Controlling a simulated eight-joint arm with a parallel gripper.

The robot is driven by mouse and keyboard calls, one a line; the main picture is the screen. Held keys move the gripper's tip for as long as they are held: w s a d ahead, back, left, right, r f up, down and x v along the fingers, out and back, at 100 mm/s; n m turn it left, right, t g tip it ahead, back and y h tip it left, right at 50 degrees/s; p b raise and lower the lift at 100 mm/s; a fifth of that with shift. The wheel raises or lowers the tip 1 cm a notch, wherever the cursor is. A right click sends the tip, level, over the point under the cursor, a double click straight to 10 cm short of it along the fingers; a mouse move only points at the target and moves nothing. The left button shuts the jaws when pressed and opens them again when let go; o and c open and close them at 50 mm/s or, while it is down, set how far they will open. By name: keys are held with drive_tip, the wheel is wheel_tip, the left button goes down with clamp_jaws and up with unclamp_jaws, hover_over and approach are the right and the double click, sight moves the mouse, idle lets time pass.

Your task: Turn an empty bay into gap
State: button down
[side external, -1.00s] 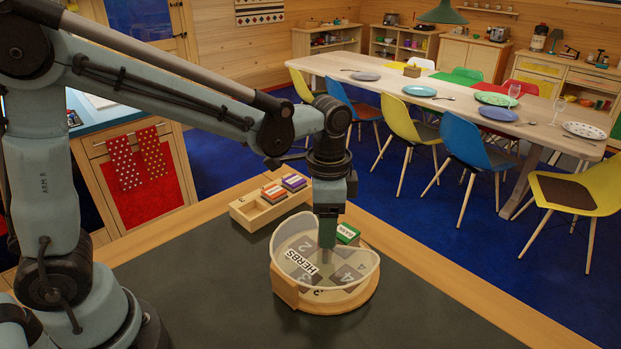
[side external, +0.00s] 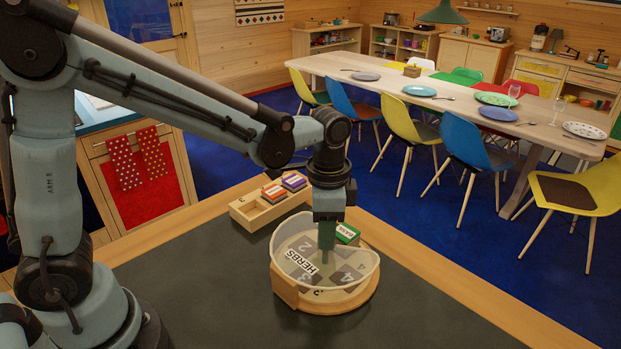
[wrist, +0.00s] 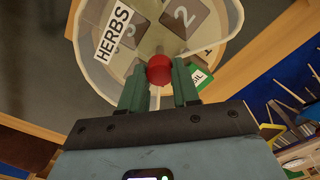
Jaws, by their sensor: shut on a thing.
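A round wooden carousel (side external: 330,302) stands on the dark counter, with a clear curved wall (side external: 364,281) and a HERBS label (side external: 301,262). Inside it are dark numbered bays; a 2 (side external: 304,248) shows, with a 3 and 4 nearby. It also shows in the wrist view, with the 2 bay (wrist: 187,17) beyond the fingers. My gripper (side external: 326,255) points down into the carousel. In the wrist view my gripper (wrist: 159,82) is shut on a red knob (wrist: 159,69). A green labelled packet (side external: 347,233) is at the carousel's far side; whether it sits in a bay is unclear.
A wooden tray (side external: 240,210) behind the carousel holds an orange packet (side external: 273,193) and a purple packet (side external: 294,181). The dark counter (side external: 420,320) is clear at front and right, up to its wooden edge. A dining table with chairs stands farther back.

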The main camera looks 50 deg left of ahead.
drive_tip(key=shift+n, duration=0.3)
drive_tip(key=n, duration=0.3)
drive_tip(key=shift+n, duration=0.4)
drive_tip(key=n, duration=0.4)
drive_tip(key=shift+n, duration=0.3)
drive_tip(key=n, duration=0.4)
drive_tip(key=shift+n, duration=2.4)
drive_tip(key=c, duration=0.8)
unclamp_jaws()
